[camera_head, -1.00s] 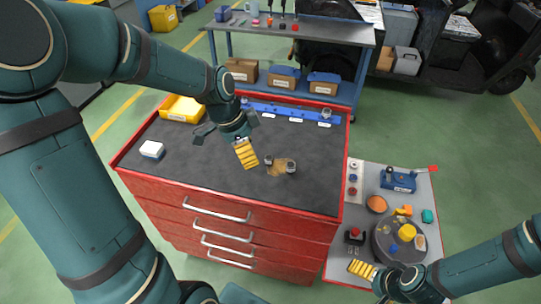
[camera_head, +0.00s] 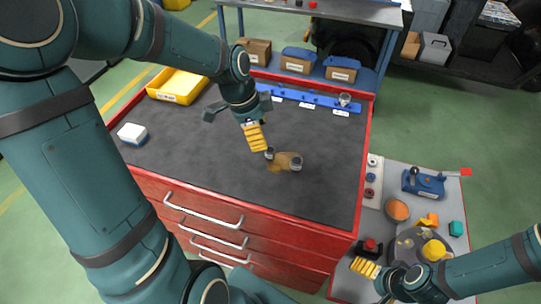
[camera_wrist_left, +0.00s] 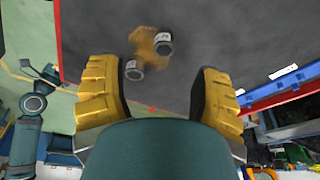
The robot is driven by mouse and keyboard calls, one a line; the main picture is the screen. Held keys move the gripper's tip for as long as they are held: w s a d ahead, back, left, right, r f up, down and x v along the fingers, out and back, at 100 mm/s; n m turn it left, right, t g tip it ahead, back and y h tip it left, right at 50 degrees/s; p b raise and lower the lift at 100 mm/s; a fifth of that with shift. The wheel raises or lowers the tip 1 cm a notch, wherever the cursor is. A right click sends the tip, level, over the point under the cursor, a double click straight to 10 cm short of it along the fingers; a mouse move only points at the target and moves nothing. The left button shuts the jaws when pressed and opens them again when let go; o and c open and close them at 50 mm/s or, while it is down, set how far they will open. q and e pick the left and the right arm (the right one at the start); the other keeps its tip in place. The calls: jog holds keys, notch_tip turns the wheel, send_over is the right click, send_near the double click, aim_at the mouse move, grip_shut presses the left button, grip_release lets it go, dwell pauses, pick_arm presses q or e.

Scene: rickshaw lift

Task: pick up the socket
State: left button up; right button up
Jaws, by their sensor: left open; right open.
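Two small metal sockets stand on the dark top of the red cabinet (camera_head: 210,155). One socket (camera_head: 296,164) is at the right edge of a brown stain (camera_head: 281,162), and the other socket (camera_head: 269,153) is at its left edge. Both sockets show ahead of the fingers in the left wrist view, one (camera_wrist_left: 163,47) farther and one (camera_wrist_left: 134,70) nearer. My left gripper (camera_head: 254,137) is open and empty, its yellow fingers close to the left socket. My right gripper (camera_head: 366,268) is open over the grey side table.
A blue rail (camera_head: 310,99) with labels runs along the back, with a metal socket (camera_head: 344,99) at its right end. A yellow bin (camera_head: 178,86) and a white-blue box (camera_head: 132,133) are at left. The side table (camera_head: 345,284) holds a vise (camera_head: 424,184) and other items.

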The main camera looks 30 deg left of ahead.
aim_at(269, 150)
pick_arm(q)
jog(key=x, duration=0.4)
jog(key=shift+w+b, duration=0.1)
jog(key=shift+b, duration=0.25)
jog(key=x, duration=0.1)
jog(key=b+x, duration=0.1)
jog(key=x, duration=0.3)
jog(key=shift+w+f+b, duration=0.1)
jog(key=shift+w+b, duration=0.25)
grip_shut()
